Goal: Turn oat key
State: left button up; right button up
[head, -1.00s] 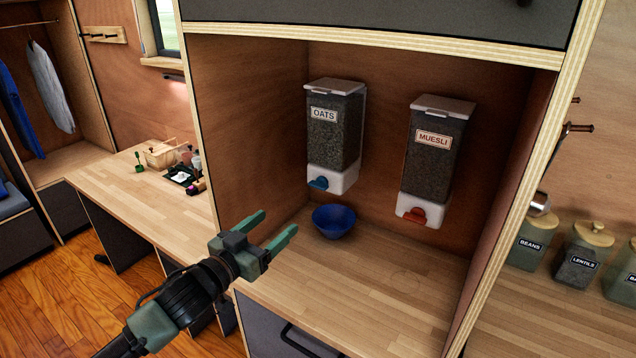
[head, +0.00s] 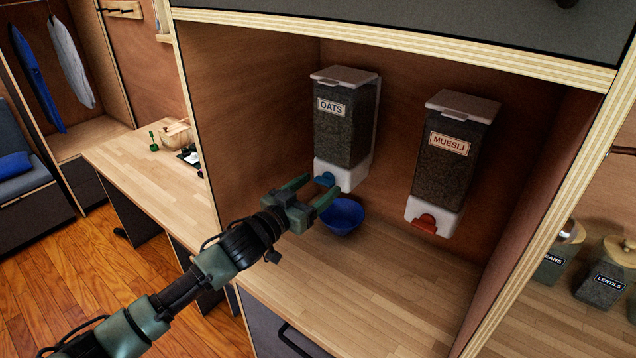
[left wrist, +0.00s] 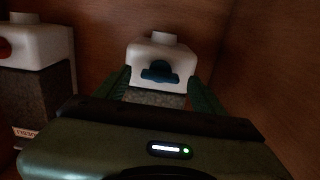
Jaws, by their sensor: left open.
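The oats dispenser (head: 342,130) hangs on the back wall of the cupboard nook, with a dark clear body and a white base. Its blue key (head: 324,179) is on the front of the base. My left gripper (head: 319,185) is open, its fingertips close to the blue key. In the left wrist view, which looks upside down, the blue key (left wrist: 160,72) shows between the two green fingers (left wrist: 160,90). I cannot tell whether the fingers touch it. A blue bowl (head: 343,217) stands on the counter below the oats dispenser. My right gripper is not in view.
The muesli dispenser (head: 452,160) with a red key (head: 425,224) hangs to the right. The nook's wooden counter (head: 400,285) is clear in front. The nook's side panel (head: 560,200) stands at right, with lentils (head: 604,285) and other jars beyond it.

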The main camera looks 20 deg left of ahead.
pick_arm(q)
jog(key=shift+w+d, duration=0.15)
jog(key=shift+w, duration=0.15)
jog(key=c, duration=1.4)
jog(key=shift+o, duration=0.2)
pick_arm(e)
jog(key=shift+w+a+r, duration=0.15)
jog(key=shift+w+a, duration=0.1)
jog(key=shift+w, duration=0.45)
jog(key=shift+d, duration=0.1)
